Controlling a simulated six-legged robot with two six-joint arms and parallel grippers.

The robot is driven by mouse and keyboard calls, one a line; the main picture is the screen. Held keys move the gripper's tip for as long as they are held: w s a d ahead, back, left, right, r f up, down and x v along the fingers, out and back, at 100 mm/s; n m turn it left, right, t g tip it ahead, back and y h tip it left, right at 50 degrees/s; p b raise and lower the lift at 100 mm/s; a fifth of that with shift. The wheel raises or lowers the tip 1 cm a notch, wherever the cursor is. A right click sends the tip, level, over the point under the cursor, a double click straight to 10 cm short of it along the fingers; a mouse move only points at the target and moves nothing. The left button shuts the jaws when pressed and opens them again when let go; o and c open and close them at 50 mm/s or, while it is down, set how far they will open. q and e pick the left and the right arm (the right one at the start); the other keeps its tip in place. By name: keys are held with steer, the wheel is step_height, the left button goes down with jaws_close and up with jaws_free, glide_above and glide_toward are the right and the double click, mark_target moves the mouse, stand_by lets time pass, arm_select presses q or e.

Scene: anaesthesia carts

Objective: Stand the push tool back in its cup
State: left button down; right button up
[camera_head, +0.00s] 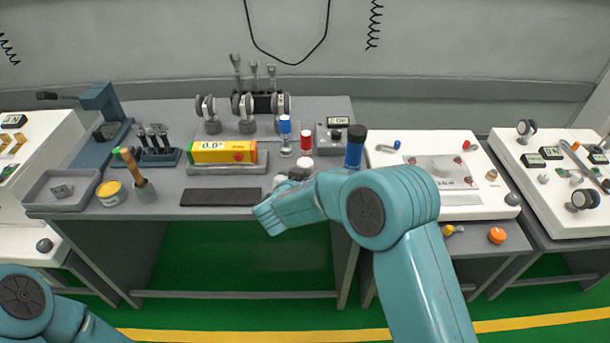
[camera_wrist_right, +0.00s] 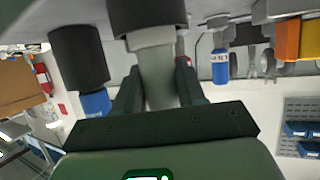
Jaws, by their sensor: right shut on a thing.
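In the right wrist view my right gripper (camera_wrist_right: 158,78) is shut on a pale grey piece (camera_wrist_right: 157,60) with a wide dark end (camera_wrist_right: 147,16). I cannot tell what this piece is. In the head view my right arm reaches in over the table's front edge, and its fingers are hidden. My left arm shows at the bottom left, with its gripper out of frame.
A black mat (camera_head: 220,197) lies before a yellow box (camera_head: 222,151).

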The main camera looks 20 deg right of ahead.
steer(key=shift+f, duration=0.15)
steer(key=o, duration=1.8)
steer(key=v, duration=1.6)
steer(key=shift+s+a+f+p, duration=0.1)
steer(key=shift+s+p, duration=0.1)
steer(key=shift+p, duration=0.1)
